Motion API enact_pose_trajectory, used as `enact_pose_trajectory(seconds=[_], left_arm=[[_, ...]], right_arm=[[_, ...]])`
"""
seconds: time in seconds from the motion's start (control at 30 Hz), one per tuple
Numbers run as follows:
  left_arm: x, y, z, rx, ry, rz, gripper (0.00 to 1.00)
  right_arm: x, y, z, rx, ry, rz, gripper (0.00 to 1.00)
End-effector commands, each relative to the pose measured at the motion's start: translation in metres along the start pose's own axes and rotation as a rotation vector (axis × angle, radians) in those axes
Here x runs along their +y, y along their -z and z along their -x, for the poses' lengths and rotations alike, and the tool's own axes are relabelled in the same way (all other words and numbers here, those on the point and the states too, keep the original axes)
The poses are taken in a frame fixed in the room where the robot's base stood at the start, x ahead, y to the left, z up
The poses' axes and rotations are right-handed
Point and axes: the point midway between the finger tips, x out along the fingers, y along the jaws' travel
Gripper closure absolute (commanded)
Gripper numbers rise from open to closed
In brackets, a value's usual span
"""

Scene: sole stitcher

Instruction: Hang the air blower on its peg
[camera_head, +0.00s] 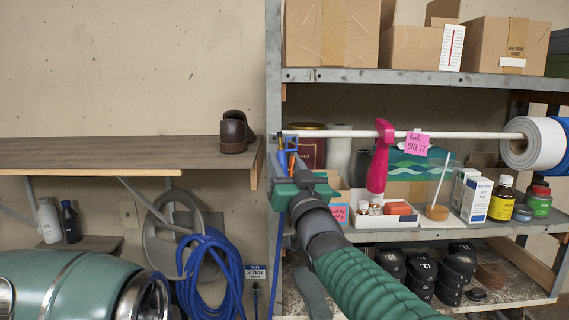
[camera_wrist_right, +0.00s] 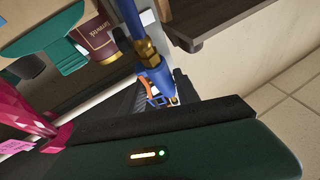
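The air blower (camera_head: 291,160) is blue with an orange part. It is at the tip of my right gripper (camera_head: 296,182), in front of the grey shelf post. In the right wrist view the blower (camera_wrist_right: 157,78) shows a brass fitting and a blue hose at its top. My right gripper appears shut on it, its lower end partly hidden by the dark gripper body. A blue hose runs down from the gripper area beside the post. I cannot clearly pick out the blower's peg. My left gripper is not in view.
A white rod (camera_head: 345,133) carries a pink tool (camera_head: 380,160) and paper rolls (camera_head: 540,145). Boxes and bottles fill the right rack.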

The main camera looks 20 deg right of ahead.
Motion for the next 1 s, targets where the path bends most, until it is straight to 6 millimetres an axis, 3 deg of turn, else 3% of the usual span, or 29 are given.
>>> enact_pose_trajectory(seconds=[0.03, 0.1, 0.47, 0.57, 1.0], left_arm=[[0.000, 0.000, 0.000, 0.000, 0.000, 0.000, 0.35], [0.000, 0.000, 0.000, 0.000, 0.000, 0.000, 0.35], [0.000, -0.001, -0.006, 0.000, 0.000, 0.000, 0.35], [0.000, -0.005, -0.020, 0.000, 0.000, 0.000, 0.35], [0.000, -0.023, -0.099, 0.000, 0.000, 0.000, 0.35]], right_arm=[[-0.001, 0.001, 0.000, 0.001, 0.001, 0.000, 0.57], [-0.001, 0.001, 0.000, 0.001, 0.001, 0.000, 0.48], [0.000, -0.002, 0.006, 0.002, 0.001, -0.001, 0.47], [0.000, -0.004, 0.023, 0.003, 0.001, -0.003, 0.47], [0.002, -0.010, 0.149, 0.004, 0.002, 0.001, 0.47]])
